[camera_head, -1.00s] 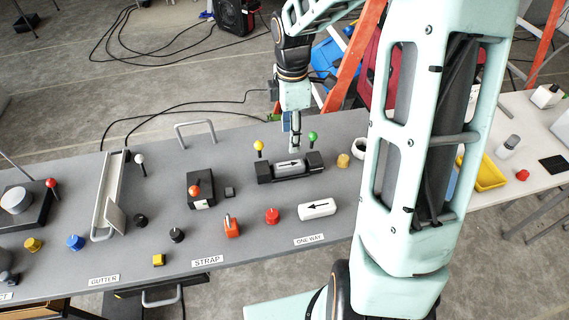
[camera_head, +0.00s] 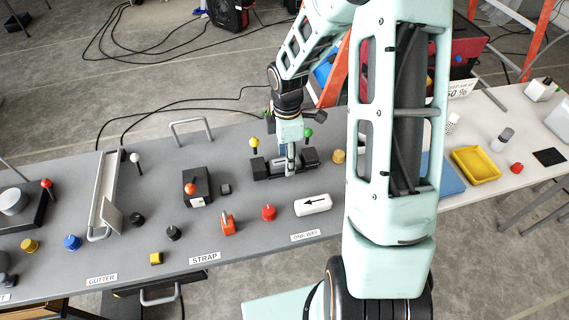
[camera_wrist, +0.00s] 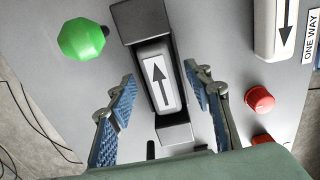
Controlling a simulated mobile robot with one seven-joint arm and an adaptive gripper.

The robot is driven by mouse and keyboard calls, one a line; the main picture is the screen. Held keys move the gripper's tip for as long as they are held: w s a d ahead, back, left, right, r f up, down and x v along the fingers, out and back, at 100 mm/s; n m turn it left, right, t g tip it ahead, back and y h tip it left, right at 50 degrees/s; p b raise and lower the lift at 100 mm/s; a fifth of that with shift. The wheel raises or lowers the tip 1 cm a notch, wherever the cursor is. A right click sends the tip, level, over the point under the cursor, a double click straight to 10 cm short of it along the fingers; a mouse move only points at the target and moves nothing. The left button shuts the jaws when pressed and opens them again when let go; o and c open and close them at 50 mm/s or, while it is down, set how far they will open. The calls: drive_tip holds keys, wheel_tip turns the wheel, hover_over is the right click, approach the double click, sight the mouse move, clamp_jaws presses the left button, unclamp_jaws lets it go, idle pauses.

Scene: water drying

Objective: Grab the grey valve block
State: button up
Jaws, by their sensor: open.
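The grey valve block (camera_wrist: 147,56), with a black arrow on a white label, sits in a dark holder (camera_wrist: 142,20) between its two raised ends. In the head view the holder (camera_head: 261,170) stands near the back of the grey table, and my gripper hides much of the block. My gripper (camera_wrist: 166,78) is open, its blue-padded fingers on either side of the block with gaps to it. In the head view my gripper (camera_head: 291,170) points down over the holder. I cannot tell how far below the fingertips the block lies.
A green knob (camera_wrist: 82,40) and a yellow knob (camera_head: 254,142) stand behind the holder. A white arrow block (camera_head: 313,204), red knob (camera_head: 268,212) and orange-red piece (camera_head: 228,222) lie in front. A dark box (camera_head: 197,187) stands left, a yellow-tan knob (camera_head: 338,156) right.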

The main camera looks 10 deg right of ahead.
drive_tip(key=c, duration=1.2)
clamp_jaws()
drive_tip(key=shift+r, duration=0.2)
